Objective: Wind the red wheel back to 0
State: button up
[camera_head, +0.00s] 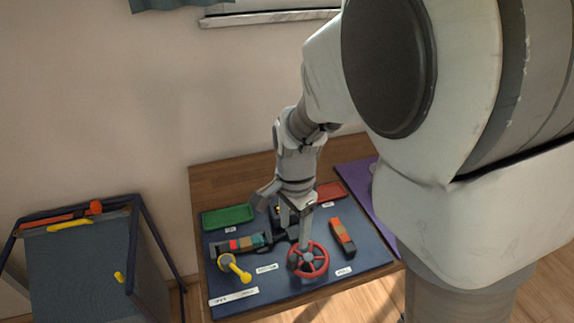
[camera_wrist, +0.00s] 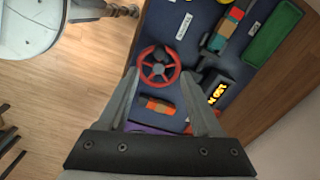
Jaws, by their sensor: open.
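The red wheel (camera_head: 318,262) is a spoked hand wheel near the front edge of the dark blue board (camera_head: 297,286). In the wrist view the red wheel (camera_wrist: 158,67) shows whole, beyond and between my fingertips.
An orange-and-black block (camera_head: 342,237) lies right of the wheel. A yellow lever (camera_head: 235,268) and a multicoloured bar (camera_head: 240,243) are left of it. Green tray (camera_head: 229,216) and red tray (camera_head: 331,191) sit behind. A blue-framed bin (camera_head: 86,258) stands left of the table.

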aim_at(294, 257)
notch_tip(294, 257, down, 12)
jog(key=b, duration=0.3)
jog(key=shift+f, duration=0.2)
jog(key=shift+c, duration=0.2)
grip_shut()
dwell(0.4)
